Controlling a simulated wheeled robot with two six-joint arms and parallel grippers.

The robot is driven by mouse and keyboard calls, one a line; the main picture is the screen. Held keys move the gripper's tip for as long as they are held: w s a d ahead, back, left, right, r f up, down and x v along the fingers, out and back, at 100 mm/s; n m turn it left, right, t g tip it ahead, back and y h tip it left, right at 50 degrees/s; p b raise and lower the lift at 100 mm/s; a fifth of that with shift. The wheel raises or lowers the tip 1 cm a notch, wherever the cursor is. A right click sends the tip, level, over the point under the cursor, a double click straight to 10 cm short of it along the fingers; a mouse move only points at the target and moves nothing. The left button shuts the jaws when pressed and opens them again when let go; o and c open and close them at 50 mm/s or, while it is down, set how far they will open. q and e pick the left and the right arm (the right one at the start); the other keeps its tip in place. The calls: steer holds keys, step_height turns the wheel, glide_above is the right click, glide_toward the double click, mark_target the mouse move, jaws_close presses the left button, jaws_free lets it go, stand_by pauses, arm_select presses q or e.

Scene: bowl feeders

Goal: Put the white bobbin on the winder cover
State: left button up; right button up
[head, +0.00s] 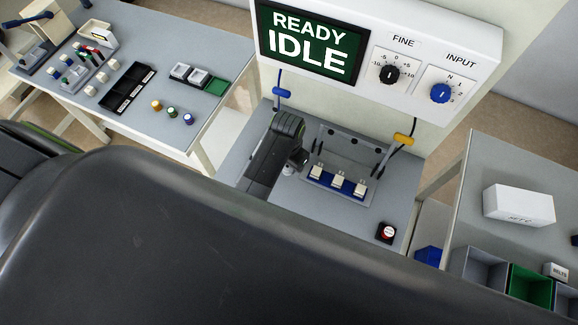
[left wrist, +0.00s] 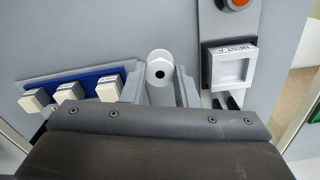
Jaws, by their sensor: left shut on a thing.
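The white bobbin (left wrist: 160,66) is between the two grey fingers of my left gripper (left wrist: 160,88) in the left wrist view, its dark centre hole facing the camera. The left gripper (head: 297,161) also shows in the head view, small and dark, low over the grey bench beside the blue strip; the bobbin cannot be made out there. It is shut on the bobbin. I cannot tell for certain which part is the winder cover, or whether the bobbin touches anything. My right gripper is out of view.
A blue strip (left wrist: 73,80) with white switches is close left of the fingers. A white square frame (left wrist: 234,68) is at their right. A red button (head: 387,232) is at the bench front. Small coloured bobbins (head: 172,112) stand on the left table. My arm hides the foreground.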

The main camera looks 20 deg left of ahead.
mark_target(288, 169)
arm_select(q)
steer(key=shift+f, duration=1.65)
steer(key=shift+f, duration=0.15)
steer(key=o, duration=1)
steer(key=shift+o, duration=0.2)
